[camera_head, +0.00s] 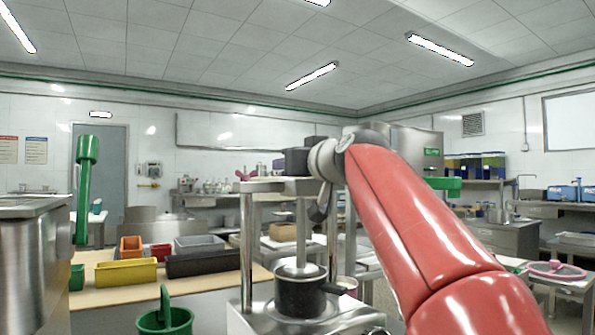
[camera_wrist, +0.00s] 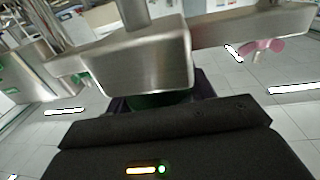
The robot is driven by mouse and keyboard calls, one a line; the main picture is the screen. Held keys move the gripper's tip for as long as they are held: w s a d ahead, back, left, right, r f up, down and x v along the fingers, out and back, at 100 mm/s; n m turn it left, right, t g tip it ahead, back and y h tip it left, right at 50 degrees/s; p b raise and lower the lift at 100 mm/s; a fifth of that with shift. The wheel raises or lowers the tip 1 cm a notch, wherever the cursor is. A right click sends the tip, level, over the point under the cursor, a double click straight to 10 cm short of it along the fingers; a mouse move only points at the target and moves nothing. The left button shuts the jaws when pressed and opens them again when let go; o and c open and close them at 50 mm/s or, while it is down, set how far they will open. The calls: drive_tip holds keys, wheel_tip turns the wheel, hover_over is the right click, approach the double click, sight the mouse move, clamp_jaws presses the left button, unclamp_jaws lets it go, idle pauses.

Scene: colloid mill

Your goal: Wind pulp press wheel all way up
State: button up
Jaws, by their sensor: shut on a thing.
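The pulp press stands in front of me in the head view, with a steel crosshead (camera_head: 262,185), bright posts (camera_head: 247,250) and a central screw (camera_head: 301,222) running down to a dark pot (camera_head: 300,293). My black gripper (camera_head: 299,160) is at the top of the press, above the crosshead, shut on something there. The press wheel cannot be made out; my gripper and wrist cover that spot. In the wrist view the steel crosshead (camera_wrist: 130,62) fills the middle, and a dark, partly green piece (camera_wrist: 160,98) shows between it and my gripper body.
Yellow (camera_head: 125,272), orange and black bins stand on a bench at left, near a green upright pipe (camera_head: 84,190). A green bucket (camera_head: 165,317) is at the lower left. A pink wheel (camera_head: 556,269) lies on a table at right. My red arm covers the centre right.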

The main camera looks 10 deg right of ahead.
drive_tip(key=n+g+y+b, duration=0.1)
drive_tip(key=n+y, duration=0.1)
drive_tip(key=y, duration=0.1)
drive_tip(key=shift+f, duration=0.15)
drive_tip(key=n+y, duration=0.1)
drive_tip(key=n+g+y, duration=0.1)
drive_tip(key=g+y, duration=0.1)
drive_tip(key=shift+s+a+r+n+y, duration=0.1)
drive_tip(key=shift+a+r+n+y, duration=0.15)
drive_tip(key=shift+n+y, duration=0.15)
drive_tip(key=n+g+y+p, duration=0.1)
drive_tip(key=g+y, duration=0.1)
drive_tip(key=n+g+y+p, duration=0.2)
drive_tip(key=shift+s+a+r, duration=0.1)
drive_tip(key=shift+s+a, duration=0.1)
drive_tip(key=shift+s+a+n+g+y+p, duration=0.15)
drive_tip(key=shift+n+g+y+p, duration=0.4)
drive_tip(key=shift+n+g, duration=0.4)
drive_tip(key=shift+s+n+g+y+p, duration=0.1)
drive_tip(key=shift+n+g+y+p, duration=0.55)
drive_tip(key=shift+g, duration=0.5)
drive_tip(key=shift+f, duration=0.2)
drive_tip(key=o, duration=1)
